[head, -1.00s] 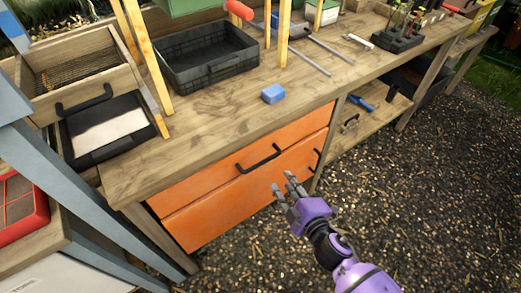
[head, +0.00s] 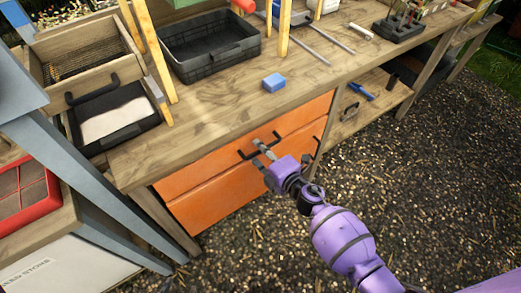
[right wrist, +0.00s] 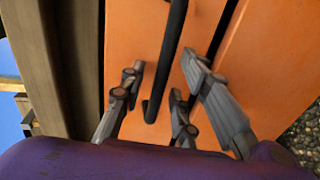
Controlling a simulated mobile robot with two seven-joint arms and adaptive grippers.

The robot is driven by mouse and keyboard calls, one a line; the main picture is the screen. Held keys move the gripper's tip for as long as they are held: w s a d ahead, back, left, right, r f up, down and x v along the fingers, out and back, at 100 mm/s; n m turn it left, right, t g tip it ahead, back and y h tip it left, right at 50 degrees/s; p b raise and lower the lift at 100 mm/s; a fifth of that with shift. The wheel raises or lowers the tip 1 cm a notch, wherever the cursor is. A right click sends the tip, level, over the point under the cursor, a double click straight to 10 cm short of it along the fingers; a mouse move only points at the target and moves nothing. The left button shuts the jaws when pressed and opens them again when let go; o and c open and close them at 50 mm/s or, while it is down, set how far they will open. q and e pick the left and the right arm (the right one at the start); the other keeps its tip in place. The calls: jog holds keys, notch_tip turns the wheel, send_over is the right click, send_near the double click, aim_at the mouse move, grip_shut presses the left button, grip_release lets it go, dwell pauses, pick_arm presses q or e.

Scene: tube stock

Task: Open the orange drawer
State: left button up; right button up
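The orange drawer (head: 200,174) is shut under the wooden workbench, above a second orange front (head: 215,205). Its black bar handle (head: 244,154) shows in the head view, partly hidden by my right gripper (head: 262,150). In the right wrist view the handle (right wrist: 174,45) runs down between the spread fingers of the right gripper (right wrist: 165,92). The gripper is open, with fingers on both sides of the bar. I cannot tell whether any finger touches it. My left gripper is not in view.
On the bench (head: 215,100) are a blue block (head: 274,82), a black crate (head: 205,45) and wooden posts. A red tray (head: 28,195) and a grey-blue frame stand at left. The gravel (head: 420,170) before the drawers is free apart from my arm.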

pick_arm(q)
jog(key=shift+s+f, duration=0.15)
pick_arm(e)
jog(key=shift+c, duration=0.4)
jog(key=c, duration=0.5)
grip_shut()
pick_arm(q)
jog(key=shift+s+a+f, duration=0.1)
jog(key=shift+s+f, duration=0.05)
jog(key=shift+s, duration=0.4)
